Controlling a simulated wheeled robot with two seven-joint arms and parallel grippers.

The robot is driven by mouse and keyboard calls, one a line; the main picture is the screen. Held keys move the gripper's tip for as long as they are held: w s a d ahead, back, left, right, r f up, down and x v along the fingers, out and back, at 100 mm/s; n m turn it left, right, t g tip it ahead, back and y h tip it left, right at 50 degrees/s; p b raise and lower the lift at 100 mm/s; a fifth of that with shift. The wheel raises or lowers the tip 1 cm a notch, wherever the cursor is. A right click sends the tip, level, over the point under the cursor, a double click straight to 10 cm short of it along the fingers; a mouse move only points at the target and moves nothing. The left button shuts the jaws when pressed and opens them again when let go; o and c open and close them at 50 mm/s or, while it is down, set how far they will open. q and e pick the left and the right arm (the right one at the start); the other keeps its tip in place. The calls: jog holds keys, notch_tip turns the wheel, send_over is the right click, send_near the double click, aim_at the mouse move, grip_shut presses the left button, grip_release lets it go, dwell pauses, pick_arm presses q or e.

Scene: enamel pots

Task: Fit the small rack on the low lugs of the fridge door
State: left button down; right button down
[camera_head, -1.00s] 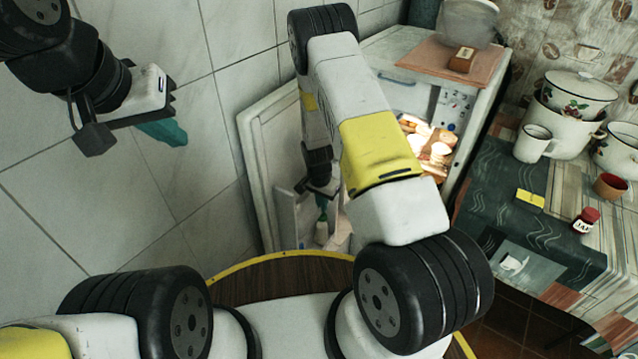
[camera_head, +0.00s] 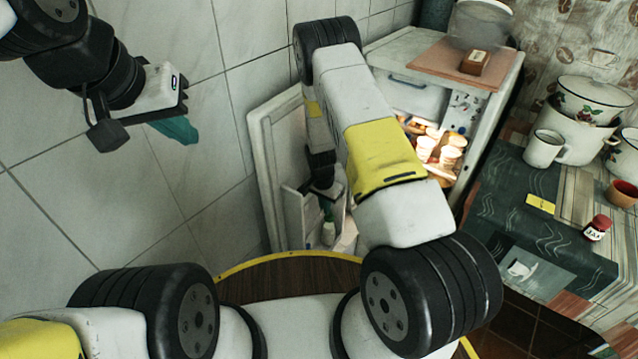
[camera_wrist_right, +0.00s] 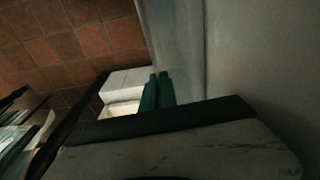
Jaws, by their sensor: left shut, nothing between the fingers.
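The fridge stands open, and its pale door (camera_head: 268,165) is swung out to the left against the tiled wall. My right arm reaches down in front of the fridge, and my right gripper (camera_head: 326,208) is low beside the door's inner side. In the right wrist view its two green fingers (camera_wrist_right: 158,92) are close together; whether they grip anything is unclear. A white box-like piece (camera_wrist_right: 124,83), possibly the small rack, shows just beyond them. A pale panel (camera_head: 297,215) stands by the gripper in the head view. The lugs cannot be made out. My left gripper (camera_head: 178,130) is shut and empty before the wall.
Lit food (camera_head: 438,150) fills the fridge. A brown box (camera_head: 474,62) and a pale pot (camera_head: 480,25) stand on top. The counter at right holds a white mug (camera_head: 543,148), enamel pots (camera_head: 590,105) and a red jar (camera_head: 597,228). Brown tiled floor (camera_wrist_right: 75,45) lies open below.

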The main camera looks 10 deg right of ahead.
jog(key=c, duration=1.6)
grip_release()
jog(key=r, duration=0.7)
jog(key=shift+s+a+r, duration=0.35)
